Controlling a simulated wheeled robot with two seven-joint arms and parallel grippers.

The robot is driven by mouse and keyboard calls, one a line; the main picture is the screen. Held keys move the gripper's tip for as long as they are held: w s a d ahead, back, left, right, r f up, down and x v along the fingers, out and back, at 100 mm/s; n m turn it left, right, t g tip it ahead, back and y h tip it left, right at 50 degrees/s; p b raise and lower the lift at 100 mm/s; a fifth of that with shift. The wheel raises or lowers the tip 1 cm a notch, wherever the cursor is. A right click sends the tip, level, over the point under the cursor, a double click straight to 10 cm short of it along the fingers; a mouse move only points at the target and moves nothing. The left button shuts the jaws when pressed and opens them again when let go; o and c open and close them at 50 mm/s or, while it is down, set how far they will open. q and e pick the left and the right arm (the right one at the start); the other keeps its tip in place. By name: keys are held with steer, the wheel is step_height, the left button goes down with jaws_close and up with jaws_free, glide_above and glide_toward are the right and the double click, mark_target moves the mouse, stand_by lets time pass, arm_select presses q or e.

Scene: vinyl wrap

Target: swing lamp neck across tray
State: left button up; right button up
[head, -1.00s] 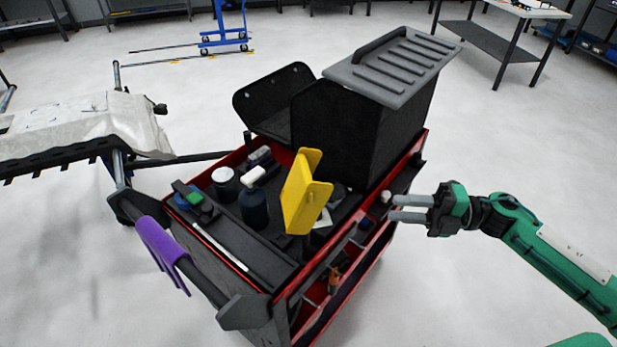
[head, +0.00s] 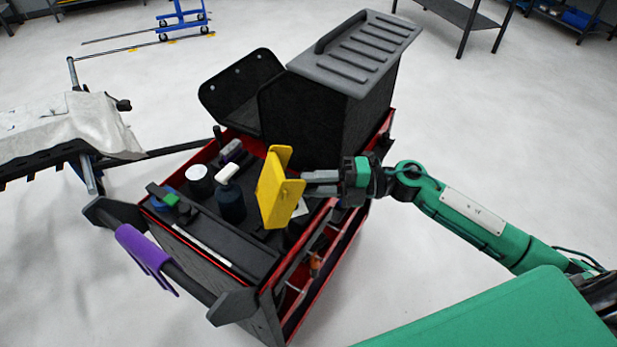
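The lamp (head: 273,188) looks like a yellow head with two flaps, standing at the right front of the cart's tray (head: 196,232). Its neck is mostly hidden behind and below the yellow head. My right gripper (head: 312,183) is over the tray's right edge, its fingers just right of the yellow head. The fingertips are at or behind the yellow part, and I cannot tell whether they touch it. The gap between the fingers is hard to make out. My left gripper is not in view.
The tray holds a dark spray bottle (head: 231,201), a white-topped jar (head: 199,181) and a green-marked tool (head: 171,199). A black bin with a grey lid (head: 352,52) stands at the back. A purple piece (head: 145,250) hangs on the cart handle. A wrapped panel (head: 65,125) stands left.

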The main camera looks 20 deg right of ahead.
steer(key=shift+w+a, duration=0.2)
steer(key=shift+a, duration=0.5)
jaws_close()
